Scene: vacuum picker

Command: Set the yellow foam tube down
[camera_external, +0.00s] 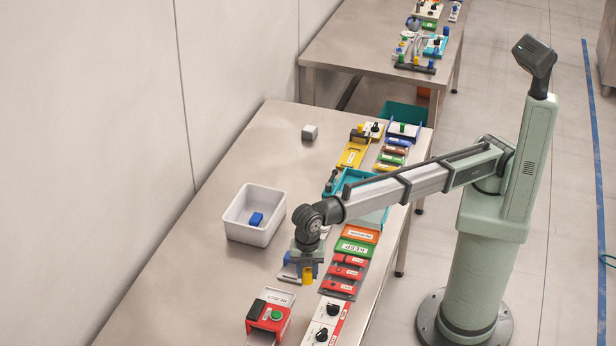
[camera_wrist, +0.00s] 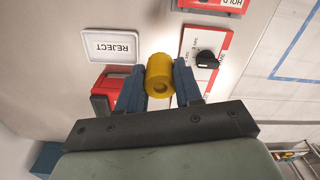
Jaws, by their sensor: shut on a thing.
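In the external view the tube (camera_external: 307,274) hangs below my gripper (camera_external: 308,268) over the near part of the steel table (camera_external: 190,290). I cannot tell for sure whether its lower end touches anything.
White-and-red dial panels (camera_external: 325,320) stand to the right. A white bin (camera_external: 248,234) holds a blue block (camera_external: 256,219). The table's left side is clear.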

